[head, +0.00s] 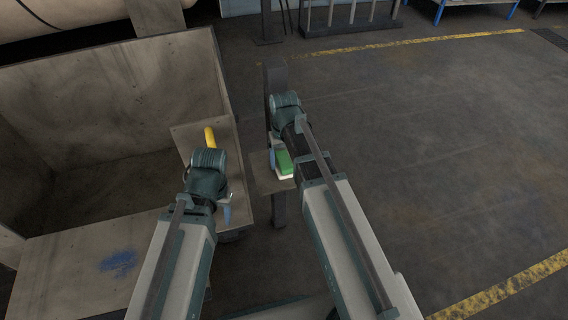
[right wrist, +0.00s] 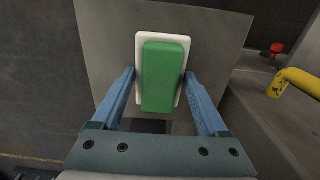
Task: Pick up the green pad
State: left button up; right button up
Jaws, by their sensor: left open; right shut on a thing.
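The green pad (head: 285,162) is a block with a white tray or backing (right wrist: 141,42) behind it, over a small grey plate (head: 262,178). In the right wrist view the green pad (right wrist: 162,75) stands between the two blue fingers of my right gripper (right wrist: 160,88). The right gripper is shut on the pad; its arm hides part of it in the head view. I cannot tell whether the pad is clear of its backing. My left gripper (head: 226,207) is open, apart from the pad, at the bin's right side.
A large grey open bin (head: 130,90) fills the left. A yellow handle (head: 210,137) stands at its right side; a red knob (right wrist: 277,48) shows near it in the right wrist view. A dark post (head: 279,210) stands under the plate. The floor to the right is clear.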

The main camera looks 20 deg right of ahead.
aim_at(284, 159)
jog(key=shift+c, duration=0.3)
jog(key=shift+r, duration=0.1)
jog(key=shift+r+p, duration=0.55)
jog(key=shift+p, duration=0.15)
notch_tip(284, 159, up, 3)
jog(key=p, duration=0.3)
jog(key=s+a, duration=0.9)
jog(key=s, duration=0.3)
jog(key=shift+s+a+r+p, duration=0.3)
jog(key=shift+s+a+r, duration=0.05)
jog(key=shift+a, duration=0.05)
jog(key=o, duration=0.8)
jog(key=c, duration=0.6)
